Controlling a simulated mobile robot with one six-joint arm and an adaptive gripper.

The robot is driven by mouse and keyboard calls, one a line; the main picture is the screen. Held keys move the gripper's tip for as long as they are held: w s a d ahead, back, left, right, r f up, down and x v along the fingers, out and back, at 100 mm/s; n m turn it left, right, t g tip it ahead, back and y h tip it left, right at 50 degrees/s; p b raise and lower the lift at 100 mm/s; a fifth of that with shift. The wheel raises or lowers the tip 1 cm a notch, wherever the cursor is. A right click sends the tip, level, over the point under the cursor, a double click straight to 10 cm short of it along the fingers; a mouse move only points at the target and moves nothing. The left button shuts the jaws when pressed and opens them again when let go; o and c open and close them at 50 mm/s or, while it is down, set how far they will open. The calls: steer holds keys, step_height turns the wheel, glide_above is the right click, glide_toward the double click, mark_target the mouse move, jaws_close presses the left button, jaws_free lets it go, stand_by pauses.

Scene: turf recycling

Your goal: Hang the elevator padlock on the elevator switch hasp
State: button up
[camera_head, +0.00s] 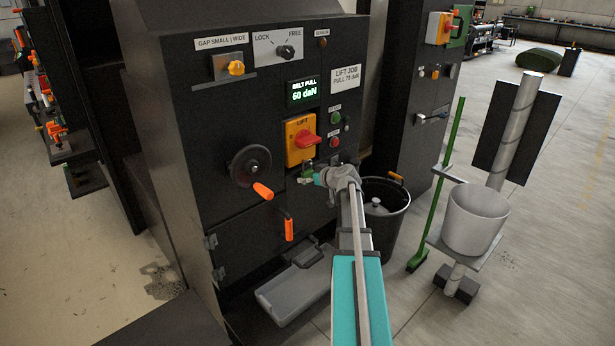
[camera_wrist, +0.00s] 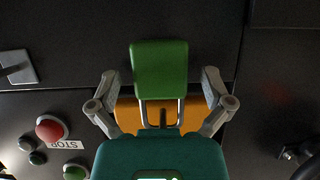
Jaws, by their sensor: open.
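The green padlock (camera_wrist: 160,68) is between my gripper's spread fingers (camera_wrist: 160,88) in the wrist view, with a gap on each side. Its metal shackle points toward the orange switch plate (camera_wrist: 127,112) and overlaps it. I cannot tell whether the shackle passes through the hasp, as my teal gripper body hides part of it. In the head view the elevator switch (camera_head: 301,140) is an orange-yellow box with a red handle, labelled LIFT. The small green padlock (camera_head: 306,171) shows just below it, beside my gripper (camera_head: 318,178).
A handwheel (camera_head: 249,165) with orange grip and an orange-handled crank (camera_head: 289,228) stick out left of my arm. A black bucket (camera_head: 385,215) and a grey tray (camera_head: 295,290) stand below. Red and green buttons (camera_head: 335,130) sit right of the switch.

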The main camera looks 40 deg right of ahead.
steer(key=s+r, duration=0.1)
steer(key=s, duration=0.8)
steer(key=shift+d+p, duration=0.35)
steer(key=shift+s, duration=0.2)
stand_by(0.3)
